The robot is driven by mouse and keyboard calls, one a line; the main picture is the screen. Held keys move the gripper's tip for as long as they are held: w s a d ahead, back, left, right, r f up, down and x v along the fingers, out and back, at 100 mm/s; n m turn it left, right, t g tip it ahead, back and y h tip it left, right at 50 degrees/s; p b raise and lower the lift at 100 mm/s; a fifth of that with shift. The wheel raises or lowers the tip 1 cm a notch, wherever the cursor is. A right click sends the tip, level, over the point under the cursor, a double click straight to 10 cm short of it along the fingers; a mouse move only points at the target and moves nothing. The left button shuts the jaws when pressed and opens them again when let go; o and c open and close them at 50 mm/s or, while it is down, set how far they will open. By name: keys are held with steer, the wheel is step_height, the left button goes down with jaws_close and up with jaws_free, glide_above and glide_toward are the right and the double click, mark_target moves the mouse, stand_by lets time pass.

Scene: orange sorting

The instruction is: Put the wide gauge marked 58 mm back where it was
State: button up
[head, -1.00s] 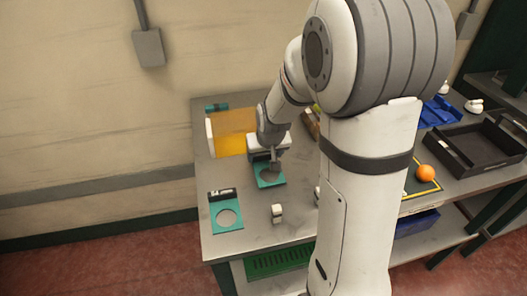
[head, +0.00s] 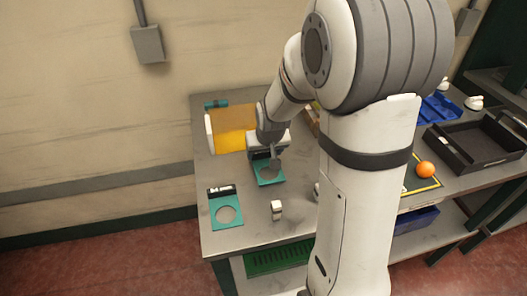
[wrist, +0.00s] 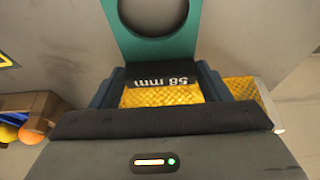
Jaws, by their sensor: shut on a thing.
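The wide gauge marked 58 mm is a teal plate with a large round hole and a black label strip. In the wrist view the gauge (wrist: 119,30) extends ahead of my gripper (wrist: 160,82), its label (wrist: 161,75) lying between the fingers. In the head view my gripper (head: 272,160) is shut on the gauge (head: 266,182) over the left part of the table. I cannot tell whether the plate touches the table. A second teal gauge (head: 212,222) with a round hole and dark label lies at the table's front left.
A yellow-orange mesh panel (head: 232,120) stands behind my gripper, with another teal piece (head: 215,104) beyond it. A small white block (head: 277,207) is on the table (head: 250,237). At right are an orange (head: 425,169), a black tray (head: 457,162) and a blue tray (head: 437,108).

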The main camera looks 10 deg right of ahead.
steer(key=shift+f+b, duration=0.45)
steer(key=shift+f, duration=0.05)
steer(key=o, duration=1)
steer(key=shift+o, duration=0.7)
steer(key=shift+r, duration=0.2)
step_height(320, 180, up, 8)
steer(key=p, duration=0.5)
steer(key=shift+f, duration=0.15)
